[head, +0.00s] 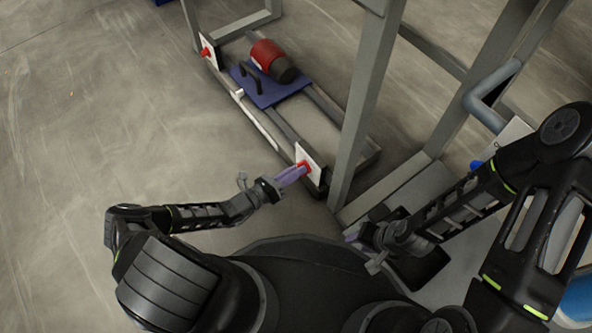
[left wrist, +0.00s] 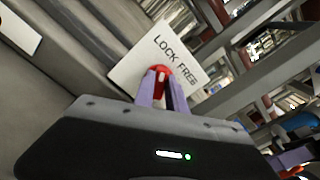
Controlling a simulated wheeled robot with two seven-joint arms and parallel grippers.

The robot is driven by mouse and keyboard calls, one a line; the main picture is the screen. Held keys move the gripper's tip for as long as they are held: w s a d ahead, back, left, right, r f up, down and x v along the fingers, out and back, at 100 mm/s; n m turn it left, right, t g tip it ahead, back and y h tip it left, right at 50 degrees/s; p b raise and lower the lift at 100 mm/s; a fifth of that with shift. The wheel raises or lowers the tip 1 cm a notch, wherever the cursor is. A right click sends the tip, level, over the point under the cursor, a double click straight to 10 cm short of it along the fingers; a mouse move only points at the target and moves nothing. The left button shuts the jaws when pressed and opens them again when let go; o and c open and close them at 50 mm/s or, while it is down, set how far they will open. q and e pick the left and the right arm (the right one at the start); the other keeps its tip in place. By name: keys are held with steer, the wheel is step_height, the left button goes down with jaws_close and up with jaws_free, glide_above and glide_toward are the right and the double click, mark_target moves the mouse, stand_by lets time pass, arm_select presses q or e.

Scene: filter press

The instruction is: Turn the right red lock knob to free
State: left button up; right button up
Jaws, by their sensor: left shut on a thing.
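The right red lock knob (head: 303,164) sits on a white plate (head: 311,153) at the near end of the low frame. In the left wrist view the red knob (left wrist: 159,70) has a white mark on it, and the plate (left wrist: 140,66) reads LOCK and FREE. My left gripper (head: 298,170) is shut on this knob, with its purple fingers (left wrist: 160,88) on either side of it. Where the knob points relative to the words is hard to tell. My right gripper (head: 354,236) is near the base of the frame, apart from the knob; its finger opening is too small to read.
The other red knob (head: 205,52) is on a white plate at the far end of the low frame. A blue plate (head: 262,92) between them carries a red and black motor (head: 272,60) and a dark handle. A grey upright post (head: 366,100) stands just right of the near knob. Open floor lies left.

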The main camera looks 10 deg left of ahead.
arm_select(q)
jaws_close()
steer(key=shift+m, duration=0.4)
steer(key=shift+s+d+m+p, duration=0.15)
steer(key=shift+m+p, duration=0.5)
steer(key=shift+m, duration=2.65)
steer(key=shift+s+d+m+p, duration=0.1)
steer(key=shift+m+p, duration=0.55)
steer(key=shift+m, duration=2.65)
steer(key=o, duration=0.7)
jaws_free()
